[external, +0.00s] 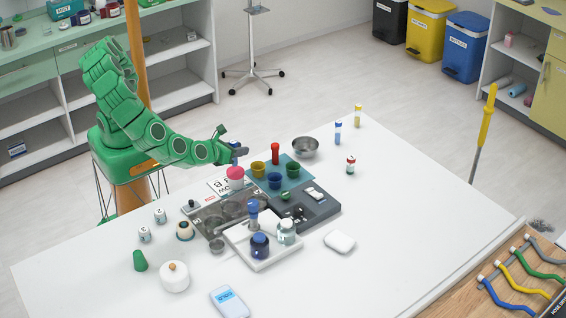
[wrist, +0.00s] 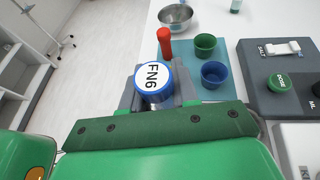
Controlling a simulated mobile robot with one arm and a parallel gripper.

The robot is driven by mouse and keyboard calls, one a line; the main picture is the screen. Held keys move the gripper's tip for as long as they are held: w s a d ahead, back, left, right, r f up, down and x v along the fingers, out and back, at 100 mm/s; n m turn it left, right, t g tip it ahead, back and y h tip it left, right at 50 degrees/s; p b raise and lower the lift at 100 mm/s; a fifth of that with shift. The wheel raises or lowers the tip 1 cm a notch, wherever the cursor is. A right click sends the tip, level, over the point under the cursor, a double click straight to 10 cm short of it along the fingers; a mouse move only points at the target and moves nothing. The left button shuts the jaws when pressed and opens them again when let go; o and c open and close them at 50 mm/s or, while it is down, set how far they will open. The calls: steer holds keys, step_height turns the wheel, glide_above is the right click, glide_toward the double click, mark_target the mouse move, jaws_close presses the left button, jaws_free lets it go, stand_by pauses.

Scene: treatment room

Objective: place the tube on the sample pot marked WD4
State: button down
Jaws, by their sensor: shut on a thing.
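My gripper (external: 236,150) is shut on a blue-capped tube (wrist: 153,80), whose white top reads FN6 in the wrist view. The grey fingers (wrist: 152,90) close on both sides of it, and its lower part is hidden there. In the external view my gripper is over the back part of the white table, just above a pot with a pink lid (external: 235,173). I cannot tell whether the tube touches that lid. No WD4 marking is readable in either view, and the pink-lidded pot is hidden in the wrist view.
A teal mat (external: 294,183) holds yellow, blue and green cups and a red item (external: 275,153). A steel bowl (external: 305,147) stands behind. A dark tray (external: 322,213) and a white tray (external: 262,262) with bottles are nearer. The table's right side is mostly clear.

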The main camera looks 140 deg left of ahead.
steer(key=shift+f, duration=1)
steer(key=shift+f, duration=0.1)
steer(key=c, duration=0.9)
jaws_free()
steer(key=shift+o, duration=0.2)
steer(key=shift+d+r, duration=0.2)
steer(key=v, duration=1.1)
steer(key=shift+d, duration=0.25)
steer(key=shift+s+r, duration=0.1)
steer(key=shift+r, duration=0.05)
